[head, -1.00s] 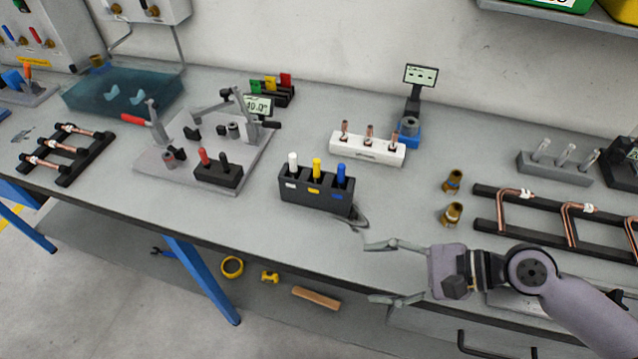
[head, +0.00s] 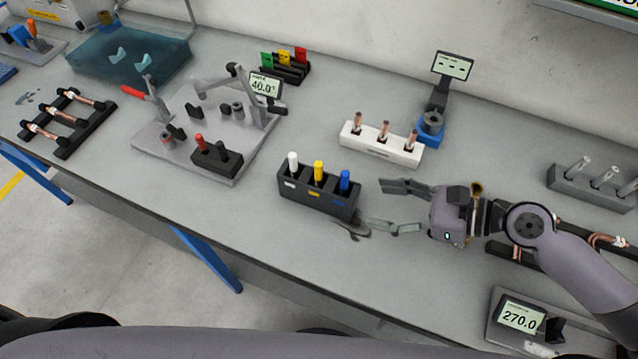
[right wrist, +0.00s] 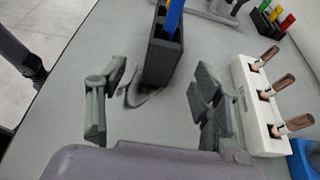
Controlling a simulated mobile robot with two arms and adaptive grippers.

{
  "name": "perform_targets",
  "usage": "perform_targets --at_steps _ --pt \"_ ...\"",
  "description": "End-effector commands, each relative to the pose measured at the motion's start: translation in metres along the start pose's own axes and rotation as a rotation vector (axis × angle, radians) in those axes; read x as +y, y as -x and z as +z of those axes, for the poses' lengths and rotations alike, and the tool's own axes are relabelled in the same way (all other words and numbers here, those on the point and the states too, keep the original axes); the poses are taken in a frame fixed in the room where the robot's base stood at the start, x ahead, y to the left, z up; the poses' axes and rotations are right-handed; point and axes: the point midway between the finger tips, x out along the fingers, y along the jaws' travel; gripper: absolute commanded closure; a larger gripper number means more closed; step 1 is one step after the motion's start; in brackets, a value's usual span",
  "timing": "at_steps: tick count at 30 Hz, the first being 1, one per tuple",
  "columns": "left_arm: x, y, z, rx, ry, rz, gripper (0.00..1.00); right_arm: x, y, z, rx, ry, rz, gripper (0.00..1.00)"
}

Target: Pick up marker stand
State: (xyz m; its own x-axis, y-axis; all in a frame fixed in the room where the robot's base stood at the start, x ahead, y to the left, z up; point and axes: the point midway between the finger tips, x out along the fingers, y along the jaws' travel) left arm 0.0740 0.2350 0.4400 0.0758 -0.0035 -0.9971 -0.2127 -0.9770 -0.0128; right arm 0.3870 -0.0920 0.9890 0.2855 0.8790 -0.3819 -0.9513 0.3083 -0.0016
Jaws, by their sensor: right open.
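The marker stand (head: 318,198) is a dark block on the bench, holding upright white, yellow and blue markers. My right gripper (head: 392,207) is open and empty just right of the stand, its fingers pointing left at it. In the right wrist view the stand (right wrist: 163,62) is ahead, beyond and roughly between the two open fingers (right wrist: 155,100), not held. A small grey flat item (head: 352,229) lies on the bench by the stand's right end. My left gripper is not in view.
A white block with copper pieces (head: 381,143) stands behind the right gripper, with a blue-based display device (head: 431,130) beside it. A clamp fixture plate (head: 205,165) is left of the stand. A 270.0 display unit (head: 520,316) is at the front right.

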Motion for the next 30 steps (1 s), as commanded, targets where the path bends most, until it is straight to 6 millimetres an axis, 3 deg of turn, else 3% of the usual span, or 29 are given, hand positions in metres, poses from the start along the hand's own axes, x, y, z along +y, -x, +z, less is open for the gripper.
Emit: perform_targets --at_steps 4,9,15,24,30 --pt "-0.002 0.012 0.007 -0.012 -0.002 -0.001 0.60 -0.001 -0.031 0.004 -0.005 -0.002 0.000 0.40" --pt "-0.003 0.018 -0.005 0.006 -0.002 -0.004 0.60 -0.001 -0.059 0.002 -0.002 -0.001 -0.001 0.40" --pt "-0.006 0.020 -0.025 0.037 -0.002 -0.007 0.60 -0.001 -0.072 0.001 0.000 0.000 -0.001 0.40" --pt "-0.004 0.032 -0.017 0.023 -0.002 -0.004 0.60 -0.001 -0.113 0.000 -0.001 0.000 -0.001 0.40" --pt "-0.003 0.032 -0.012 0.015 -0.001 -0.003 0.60 -0.001 -0.122 -0.002 0.001 0.001 -0.002 0.40"
